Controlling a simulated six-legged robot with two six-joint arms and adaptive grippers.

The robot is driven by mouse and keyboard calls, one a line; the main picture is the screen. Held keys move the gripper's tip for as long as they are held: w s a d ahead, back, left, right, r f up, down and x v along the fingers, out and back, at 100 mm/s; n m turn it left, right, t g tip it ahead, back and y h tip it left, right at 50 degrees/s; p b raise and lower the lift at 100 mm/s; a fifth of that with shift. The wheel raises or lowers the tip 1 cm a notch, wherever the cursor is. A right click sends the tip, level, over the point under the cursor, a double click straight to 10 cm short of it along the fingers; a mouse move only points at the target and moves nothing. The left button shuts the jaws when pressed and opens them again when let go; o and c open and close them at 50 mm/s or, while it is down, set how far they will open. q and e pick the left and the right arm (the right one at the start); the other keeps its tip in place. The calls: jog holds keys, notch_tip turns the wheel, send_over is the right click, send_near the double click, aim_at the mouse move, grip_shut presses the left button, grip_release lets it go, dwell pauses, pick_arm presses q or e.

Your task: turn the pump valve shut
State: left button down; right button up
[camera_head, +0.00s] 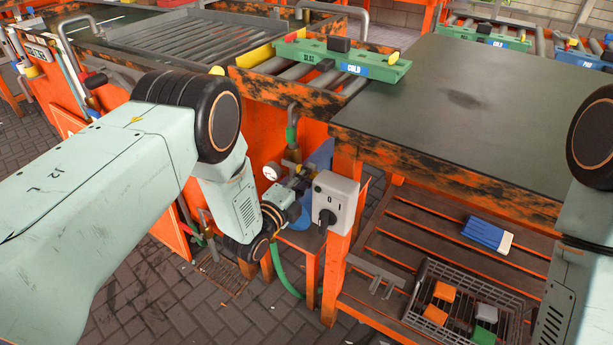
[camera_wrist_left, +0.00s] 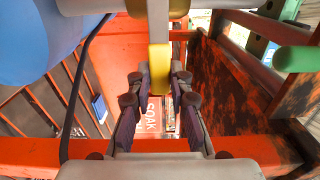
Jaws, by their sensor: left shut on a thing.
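The pump valve's yellow handle (camera_wrist_left: 159,72) stands between the fingertips of my left gripper (camera_wrist_left: 160,84) in the left wrist view. The gripper is shut on this handle. In the head view my left gripper (camera_head: 293,183) is low beside the pump, close to the round gauge (camera_head: 272,171) and the grey switch box (camera_head: 335,201). There the handle is too small and covered to make out. My right arm shows at the right edge of the head view, but its gripper is out of the picture.
An orange bench with a dark top (camera_head: 480,110) stands to the right of the pump. A wire basket (camera_head: 465,300) with several blocks sits on the lower shelf. A green hose (camera_head: 284,275) hangs below the pump.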

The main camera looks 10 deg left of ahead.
pick_arm(q)
jog(key=shift+s+f, duration=0.1)
jog(key=shift+f, duration=0.05)
jog(key=c, duration=1.2)
grip_release()
jog(key=v, duration=1.2)
